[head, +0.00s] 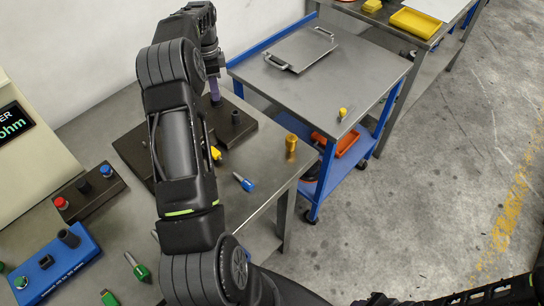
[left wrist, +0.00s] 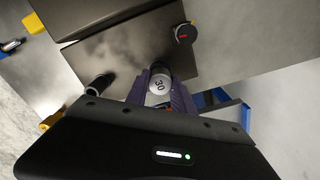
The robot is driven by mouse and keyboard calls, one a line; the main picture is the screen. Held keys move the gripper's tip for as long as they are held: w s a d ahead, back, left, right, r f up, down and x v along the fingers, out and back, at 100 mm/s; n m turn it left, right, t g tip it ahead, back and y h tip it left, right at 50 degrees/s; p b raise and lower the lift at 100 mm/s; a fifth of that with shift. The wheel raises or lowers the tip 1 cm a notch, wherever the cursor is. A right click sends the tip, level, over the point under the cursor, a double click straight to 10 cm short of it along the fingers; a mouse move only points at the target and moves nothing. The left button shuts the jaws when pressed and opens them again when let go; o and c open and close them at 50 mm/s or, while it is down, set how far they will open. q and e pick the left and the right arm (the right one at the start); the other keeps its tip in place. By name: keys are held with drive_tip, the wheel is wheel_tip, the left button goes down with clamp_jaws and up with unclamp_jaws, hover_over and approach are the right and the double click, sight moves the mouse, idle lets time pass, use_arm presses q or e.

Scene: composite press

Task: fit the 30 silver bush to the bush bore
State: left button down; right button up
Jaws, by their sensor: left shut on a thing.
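My left gripper (head: 214,97) is at the far end of the near bench, over a dark plate (head: 241,133). In the left wrist view, its purple fingers are shut on the silver bush (left wrist: 159,84), whose end is marked 30. In the head view the bush is too small and covered to make out. The dark plate (left wrist: 128,52) lies beyond the bush in the left wrist view. No bore opening can be made out; the held bush and fingers cover part of the plate.
A black post (head: 235,117) stands on the plate, right of my gripper. A brass cylinder (head: 291,146), a yellow piece (head: 216,153) and a blue-tipped piece (head: 244,182) are on the bench. A blue fixture (head: 62,270) is at the lower left. A blue-framed cart (head: 345,82) stands beyond.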

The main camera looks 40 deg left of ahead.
use_arm(q)
drive_tip(key=shift+f, duration=0.15)
idle(0.4)
drive_tip(key=c, duration=1)
unclamp_jaws()
wheel_tip(320, 180, up, 8)
drive_tip(key=shift+f, duration=0.15)
